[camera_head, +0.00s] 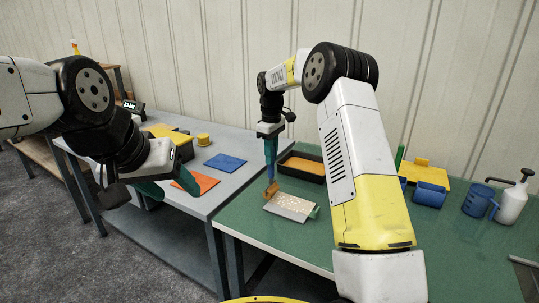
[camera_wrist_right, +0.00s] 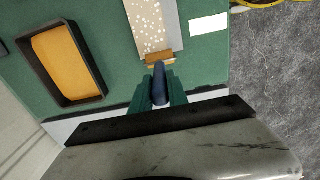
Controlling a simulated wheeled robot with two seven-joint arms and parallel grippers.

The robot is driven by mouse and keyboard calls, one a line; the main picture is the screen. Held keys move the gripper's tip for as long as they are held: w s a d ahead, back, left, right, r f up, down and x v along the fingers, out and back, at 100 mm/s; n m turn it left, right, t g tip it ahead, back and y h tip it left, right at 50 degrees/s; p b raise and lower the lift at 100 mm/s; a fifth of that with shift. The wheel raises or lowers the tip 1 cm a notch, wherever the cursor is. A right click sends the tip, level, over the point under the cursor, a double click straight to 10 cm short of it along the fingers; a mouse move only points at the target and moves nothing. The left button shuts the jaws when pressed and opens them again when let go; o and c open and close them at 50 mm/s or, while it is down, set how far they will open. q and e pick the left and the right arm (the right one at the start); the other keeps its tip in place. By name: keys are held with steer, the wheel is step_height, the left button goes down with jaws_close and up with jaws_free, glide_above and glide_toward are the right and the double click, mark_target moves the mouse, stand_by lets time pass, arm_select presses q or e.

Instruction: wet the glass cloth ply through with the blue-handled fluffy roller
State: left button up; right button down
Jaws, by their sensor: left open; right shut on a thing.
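The glass cloth ply (camera_head: 289,205) is a pale tan sheet with white specks on the green table; a plain grey strip runs along one side. It also shows in the right wrist view (camera_wrist_right: 147,24). My right gripper (camera_head: 270,163) is shut on the blue handle of the fluffy roller (camera_wrist_right: 160,58). The roller's tan head (camera_head: 271,190) is at one end of the ply; I cannot tell whether it touches. The gripper's green fingers (camera_wrist_right: 158,92) flank the blue handle. My left gripper (camera_head: 152,190) is open and empty beside the grey table.
A black tray (camera_wrist_right: 99,73) with amber contents lies beside the ply. A white card (camera_wrist_right: 208,25) lies on its other side. Blue containers (camera_head: 476,201) and a white pump bottle (camera_head: 512,205) stand at the right. Blue (camera_head: 225,161) and orange (camera_head: 196,183) sheets lie on the grey table.

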steer(key=s+a, duration=0.2)
steer(key=s, duration=0.1)
steer(key=s+a, duration=0.1)
steer(key=shift+s, duration=0.4)
steer(key=shift+f, duration=0.8)
stand_by(0.4)
steer(key=s+d, duration=0.8)
steer(key=d, duration=0.4)
steer(key=shift+s+d, duration=0.4)
stand_by(0.8)
steer(key=shift+r, duration=0.1)
step_height(320, 180, up, 7)
stand_by(0.7)
stand_by(0.4)
